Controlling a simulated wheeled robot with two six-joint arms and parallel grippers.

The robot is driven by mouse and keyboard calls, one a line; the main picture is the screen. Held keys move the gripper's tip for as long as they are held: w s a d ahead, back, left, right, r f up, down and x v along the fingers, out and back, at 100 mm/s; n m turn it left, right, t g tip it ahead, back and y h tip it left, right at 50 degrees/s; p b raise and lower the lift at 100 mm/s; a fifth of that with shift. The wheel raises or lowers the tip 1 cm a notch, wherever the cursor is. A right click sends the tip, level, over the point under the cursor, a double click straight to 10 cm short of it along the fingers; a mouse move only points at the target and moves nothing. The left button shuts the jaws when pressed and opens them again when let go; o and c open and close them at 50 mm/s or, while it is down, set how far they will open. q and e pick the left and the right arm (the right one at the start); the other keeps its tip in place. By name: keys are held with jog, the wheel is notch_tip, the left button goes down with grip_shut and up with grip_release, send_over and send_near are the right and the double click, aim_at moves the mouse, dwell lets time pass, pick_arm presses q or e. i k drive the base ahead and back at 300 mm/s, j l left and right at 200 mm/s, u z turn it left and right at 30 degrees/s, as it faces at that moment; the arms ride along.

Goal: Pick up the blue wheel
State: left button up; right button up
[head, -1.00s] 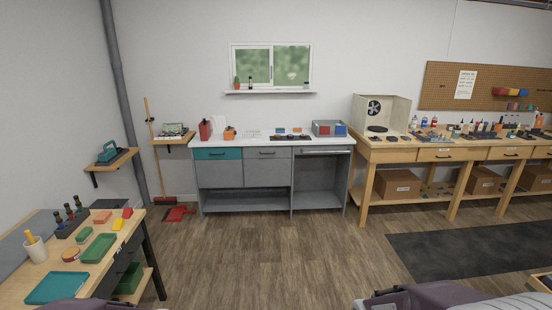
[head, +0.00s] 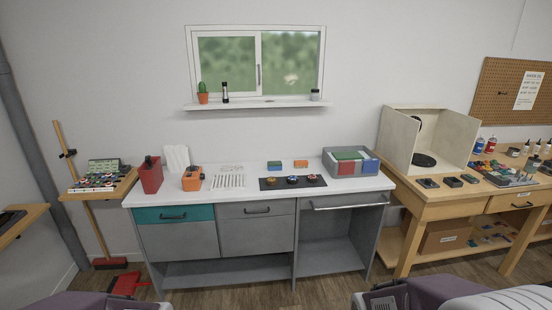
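Three small dark wheels with coloured centres sit in a row on a black mat (head: 266,185) on the white counter. The left one (head: 271,181) looks yellow-orange in the middle. The middle wheel (head: 292,180) and the right wheel (head: 312,178) show mixed colours. They are too small for me to tell which is blue. Neither of my grippers is in view; only parts of my arms show at the bottom edge.
The grey bench's white counter (head: 236,198) also holds a red container (head: 150,177), an orange box (head: 192,180) and a grey bin (head: 334,167). A wooden shelf (head: 118,190) is at left, a workbench (head: 436,208) at right. Floor before the bench holds a red dustpan (head: 126,284).

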aim_at(294, 181)
jog(key=i+l, duration=0.15)
jog(key=i, duration=0.5)
jog(key=i+l+z, duration=0.1)
jog(key=i, duration=0.55)
jog(key=i+l+u, duration=0.7)
jog(key=i+u, duration=0.15)
jog(key=i+l+u, duration=0.4)
jog(key=l, duration=0.15)
jog(key=k, duration=0.1)
